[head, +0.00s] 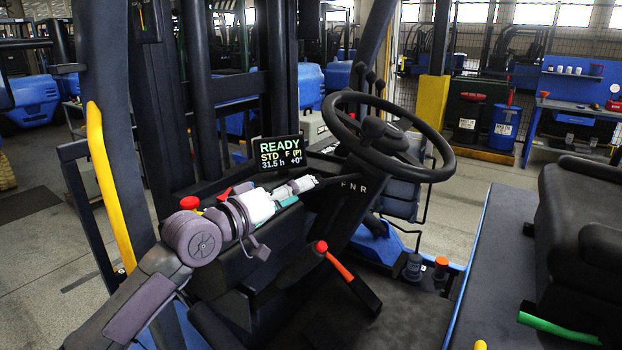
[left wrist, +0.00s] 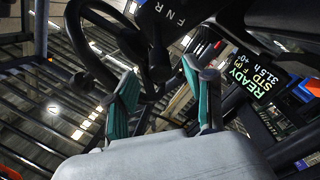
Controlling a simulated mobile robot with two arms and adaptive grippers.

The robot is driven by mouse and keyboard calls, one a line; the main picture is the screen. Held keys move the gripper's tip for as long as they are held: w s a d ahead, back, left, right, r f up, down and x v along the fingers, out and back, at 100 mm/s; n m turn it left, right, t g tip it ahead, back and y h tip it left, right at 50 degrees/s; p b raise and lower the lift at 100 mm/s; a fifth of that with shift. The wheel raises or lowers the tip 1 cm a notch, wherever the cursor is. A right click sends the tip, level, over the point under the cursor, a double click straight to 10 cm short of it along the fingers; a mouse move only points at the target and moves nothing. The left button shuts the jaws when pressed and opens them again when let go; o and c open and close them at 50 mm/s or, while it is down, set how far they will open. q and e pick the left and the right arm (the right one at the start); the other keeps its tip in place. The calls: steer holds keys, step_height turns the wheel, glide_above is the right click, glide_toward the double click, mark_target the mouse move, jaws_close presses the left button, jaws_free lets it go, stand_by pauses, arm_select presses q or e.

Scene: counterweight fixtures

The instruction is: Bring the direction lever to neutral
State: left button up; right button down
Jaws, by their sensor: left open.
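The direction lever (head: 338,168) looks like a dark stalk on the left of the steering column, just above the white letters F N R. In the left wrist view a dark stalk (left wrist: 158,58) hangs below these letters, in line with the gap between my fingers. The display (head: 280,152) reads READY, STD, F (P). My left gripper (head: 312,182) is just left of the column, pointing at it. Its teal-padded fingers are apart and empty in the left wrist view (left wrist: 165,92). Contact with the lever cannot be told. My right gripper is not seen.
The steering wheel (head: 388,135) stands just above and right of the lever. A red-knobbed lever with an orange handle (head: 340,267) is below. The seat (head: 585,225) is at right. Dark mast posts stand behind the display.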

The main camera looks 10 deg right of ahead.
mark_target(334, 180)
arm_select(q)
steer(key=shift+p+x, duration=0.3)
steer(key=shift+x, duration=2)
jaws_close()
